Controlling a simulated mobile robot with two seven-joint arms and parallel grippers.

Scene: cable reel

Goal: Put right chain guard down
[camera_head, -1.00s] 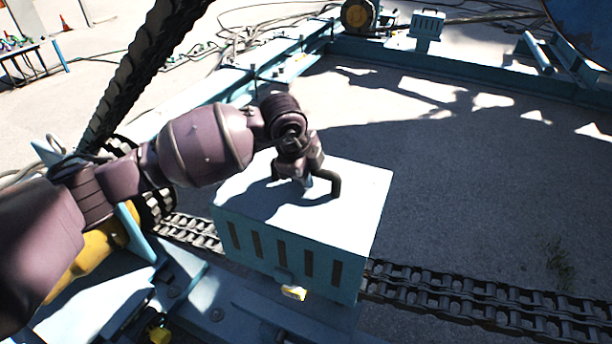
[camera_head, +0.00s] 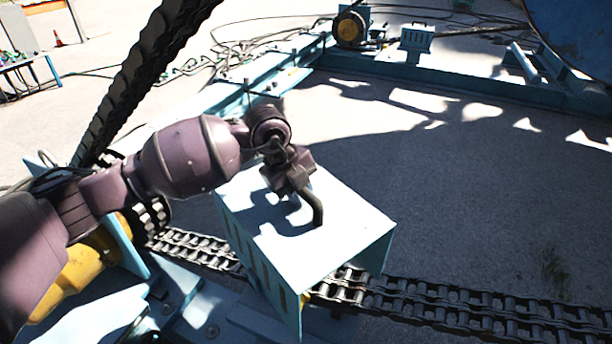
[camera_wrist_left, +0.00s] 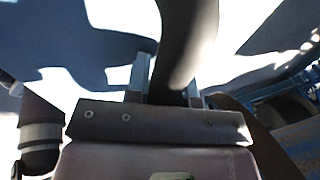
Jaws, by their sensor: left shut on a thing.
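The chain guard is a light blue box-shaped cover (camera_head: 345,225) with slots in its side, in the middle of the head view. It is turned at an angle over the chain (camera_head: 440,305), and its open right end shows the chain beneath. A dark curved handle (camera_head: 314,207) stands on its top. My left gripper (camera_head: 297,190) is shut on this handle. In the left wrist view the dark handle (camera_wrist_left: 182,50) runs between the fingers. Whether the guard's lower edge touches the frame is hidden. My right gripper is not in view.
A teal frame (camera_head: 450,78) with cables runs along the back. A smaller slotted box (camera_head: 416,40) stands on it. A blue drum (camera_head: 580,35) is at the upper right. A yellow motor (camera_head: 75,275) lies under my left arm. Open floor lies beyond the chain.

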